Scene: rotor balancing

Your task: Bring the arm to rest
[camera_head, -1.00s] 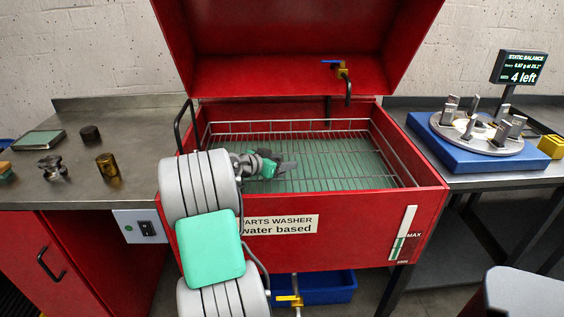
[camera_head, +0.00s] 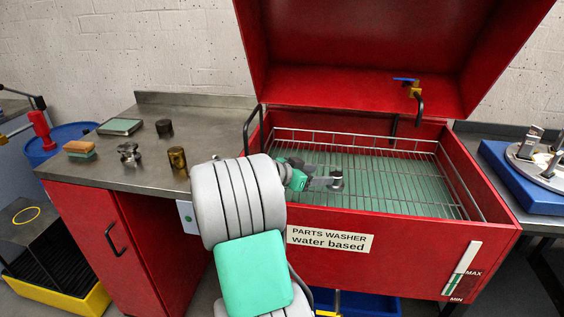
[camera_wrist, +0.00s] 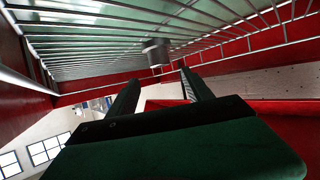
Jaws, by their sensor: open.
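My arm reaches over the left side of the open red parts washer (camera_head: 400,235). My gripper (camera_head: 330,183) is low over the wire basket inside it. In the wrist view my gripper's two dark fingers (camera_wrist: 160,88) stand apart with nothing between them. A small grey cylindrical part (camera_wrist: 156,52) shows beyond the fingertips, by the basket wires, apart from the fingers. In the head view a grey cylindrical piece (camera_head: 337,179) shows at the gripper's end. I cannot tell whether it touches the fingers.
The wire basket (camera_head: 400,180) has rails around it, and the raised red lid (camera_head: 390,50) stands behind. A steel bench (camera_head: 110,170) on the left holds several small parts, a brush (camera_head: 80,148) and a green-topped pad (camera_head: 120,126). A blue base (camera_head: 510,180) carries the rotor disc (camera_head: 540,165) at right.

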